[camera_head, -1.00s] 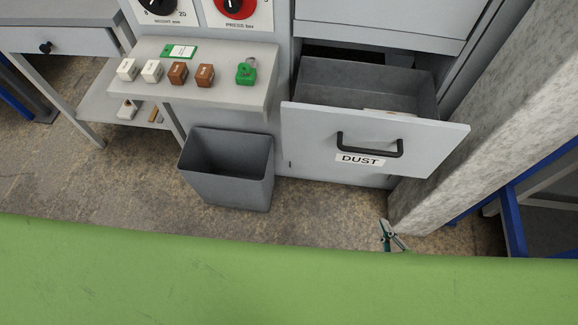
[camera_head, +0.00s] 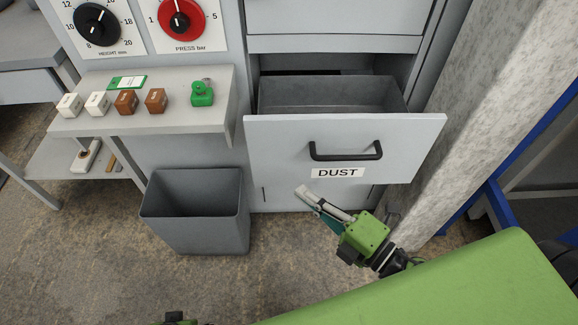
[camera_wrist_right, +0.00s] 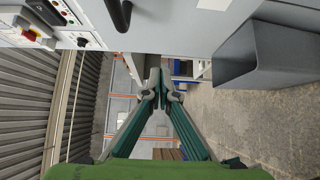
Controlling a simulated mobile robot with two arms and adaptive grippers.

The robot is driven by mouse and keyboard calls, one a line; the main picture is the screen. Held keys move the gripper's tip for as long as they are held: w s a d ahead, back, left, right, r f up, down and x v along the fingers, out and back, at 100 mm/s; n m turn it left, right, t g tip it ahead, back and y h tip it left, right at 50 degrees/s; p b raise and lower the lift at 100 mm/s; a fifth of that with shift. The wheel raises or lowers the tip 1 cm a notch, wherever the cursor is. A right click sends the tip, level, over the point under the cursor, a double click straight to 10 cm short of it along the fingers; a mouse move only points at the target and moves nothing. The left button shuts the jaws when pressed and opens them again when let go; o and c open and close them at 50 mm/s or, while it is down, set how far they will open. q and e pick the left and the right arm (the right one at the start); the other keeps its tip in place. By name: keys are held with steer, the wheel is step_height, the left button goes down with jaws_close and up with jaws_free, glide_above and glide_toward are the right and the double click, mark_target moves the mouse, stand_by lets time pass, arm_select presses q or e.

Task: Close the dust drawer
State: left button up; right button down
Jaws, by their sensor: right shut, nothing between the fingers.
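The grey dust drawer (camera_head: 275,160) stands pulled out of the machine, its open top showing an empty-looking inside. Its front carries a black bar handle (camera_head: 345,152) and a DUST label. My right gripper (camera_head: 304,191) is shut and empty, just below the label in the head view. Its fingers point up and left toward the lower edge of the drawer front; I cannot tell if they touch it. In the right wrist view the closed fingertips (camera_wrist_right: 160,76) lie below a pale front panel (camera_wrist_right: 165,30) with the dark handle (camera_wrist_right: 120,14) at the top. My left gripper's fingers do not show.
A grey open bin (camera_head: 195,215) stands left of the drawer. A shelf (camera_head: 150,118) with several small blocks and a green lock-like item (camera_head: 202,93) juts out above it. A rough grey pillar (camera_head: 480,125) rises close on the right, with a blue frame beyond.

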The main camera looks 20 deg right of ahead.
mark_target(278, 159)
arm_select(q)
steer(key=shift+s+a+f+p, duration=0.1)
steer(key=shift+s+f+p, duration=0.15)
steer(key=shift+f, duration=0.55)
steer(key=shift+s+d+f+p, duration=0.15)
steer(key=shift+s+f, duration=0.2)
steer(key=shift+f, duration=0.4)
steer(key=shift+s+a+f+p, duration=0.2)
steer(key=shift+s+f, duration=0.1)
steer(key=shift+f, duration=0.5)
arm_select(e)
steer(key=shift+w+a, duration=0.2)
steer(key=shift+w, duration=1.15)
steer(key=shift+w+a, duration=0.2)
steer(key=shift+w, duration=1.1)
steer(key=shift+w+a, duration=0.2)
steer(key=shift+w, duration=1.15)
steer(key=shift+d, duration=0.1)
